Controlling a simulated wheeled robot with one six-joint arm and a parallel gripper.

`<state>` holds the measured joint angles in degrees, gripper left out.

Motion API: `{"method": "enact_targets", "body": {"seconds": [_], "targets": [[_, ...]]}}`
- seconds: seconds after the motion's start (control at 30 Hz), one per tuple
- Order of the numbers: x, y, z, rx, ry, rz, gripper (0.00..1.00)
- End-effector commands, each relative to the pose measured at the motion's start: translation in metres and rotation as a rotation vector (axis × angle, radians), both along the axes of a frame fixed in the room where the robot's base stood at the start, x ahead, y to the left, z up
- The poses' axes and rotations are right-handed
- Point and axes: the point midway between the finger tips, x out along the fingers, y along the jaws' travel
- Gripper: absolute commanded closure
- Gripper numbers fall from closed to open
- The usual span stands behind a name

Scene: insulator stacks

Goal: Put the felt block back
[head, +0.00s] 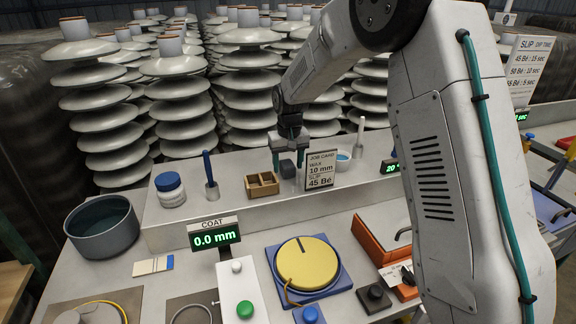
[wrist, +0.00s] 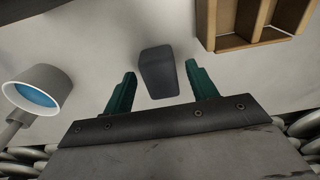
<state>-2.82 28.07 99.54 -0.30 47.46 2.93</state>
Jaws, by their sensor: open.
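The felt block (head: 288,168) is a small dark grey block on the raised shelf, just right of the wooden box and left of the job card. It also shows in the wrist view (wrist: 158,72), between the teal fingertips with a gap on both sides. My gripper (head: 289,163) is open and empty, pointing down at the block; it also shows in the wrist view (wrist: 160,80). Whether the fingertips reach down beside the block or stay just above it, I cannot tell. The wooden box (head: 262,185) has compartments and also shows in the wrist view (wrist: 246,42).
The job card (head: 320,170) stands close right of the gripper. A white cup with blue liquid (head: 343,161) is behind it. A blue-handled tool (head: 209,175) and a blue-lidded jar (head: 170,190) stand left. The COAT display (head: 214,233) and yellow disc (head: 306,262) are in front, lower.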

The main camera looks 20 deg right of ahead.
Motion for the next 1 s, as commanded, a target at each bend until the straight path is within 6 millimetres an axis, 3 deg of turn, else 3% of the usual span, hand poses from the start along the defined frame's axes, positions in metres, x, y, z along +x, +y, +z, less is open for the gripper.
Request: {"method": "enact_targets", "body": {"seconds": [0.4, 0.6, 0.8, 0.9, 1.0], "targets": [[-0.007, 0.000, 0.085, 0.000, -0.004, 0.000, 0.42], [-0.009, 0.000, 0.108, 0.000, -0.003, 0.000, 0.42], [-0.011, 0.000, 0.113, 0.000, -0.001, 0.000, 0.42], [-0.023, -0.002, 0.123, 0.000, -0.005, 0.000, 0.42], [-0.053, -0.005, 0.144, 0.000, -0.011, -0.001, 0.42]]}}
